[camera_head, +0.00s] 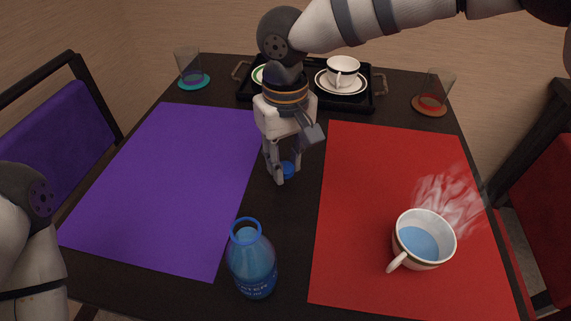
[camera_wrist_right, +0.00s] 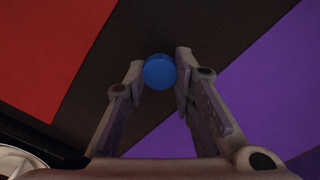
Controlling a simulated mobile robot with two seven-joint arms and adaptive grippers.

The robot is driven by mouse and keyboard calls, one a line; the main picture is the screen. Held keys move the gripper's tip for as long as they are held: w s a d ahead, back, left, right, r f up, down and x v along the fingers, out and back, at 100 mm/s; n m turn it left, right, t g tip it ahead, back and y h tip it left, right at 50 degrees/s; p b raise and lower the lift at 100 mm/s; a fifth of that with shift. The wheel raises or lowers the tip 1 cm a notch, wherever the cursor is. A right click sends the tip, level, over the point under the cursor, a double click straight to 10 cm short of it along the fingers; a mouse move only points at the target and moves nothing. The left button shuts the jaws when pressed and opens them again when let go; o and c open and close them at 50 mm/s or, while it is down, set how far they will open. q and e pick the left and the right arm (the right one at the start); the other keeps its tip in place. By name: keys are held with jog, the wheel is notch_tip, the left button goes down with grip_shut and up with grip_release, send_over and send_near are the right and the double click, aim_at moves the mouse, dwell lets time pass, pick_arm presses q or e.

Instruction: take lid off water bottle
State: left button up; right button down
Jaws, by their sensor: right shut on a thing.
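A blue water bottle (camera_head: 252,264) stands upright near the front middle of the dark table, its mouth open with no lid on it. The round blue lid (camera_head: 288,170) is between the fingers of my right gripper (camera_head: 282,173), behind the bottle and apart from it. In the right wrist view the lid (camera_wrist_right: 160,71) sits between the two fingertips of the right gripper (camera_wrist_right: 161,74), which is shut on it. The height of the lid over the table is hard to tell. My left arm shows at the left edge, but its gripper is out of view.
A steaming cup (camera_head: 423,239) of blue liquid stands on the red mat (camera_head: 350,200). A purple mat (camera_head: 160,190) lies on the left. A black tray (camera_head: 362,101) with a cup and saucers is at the back, with a glass (camera_head: 190,66) on its left and another glass (camera_head: 434,90) on its right.

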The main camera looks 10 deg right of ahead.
aim_at(285, 167)
jog(key=shift+f, duration=1.4)
jog(key=c, duration=1.3)
grip_release()
jog(key=shift+f, duration=0.15)
jog(key=shift+c, duration=0.2)
notch_tip(285, 167, up, 12)
jog(key=shift+r, duration=0.2)
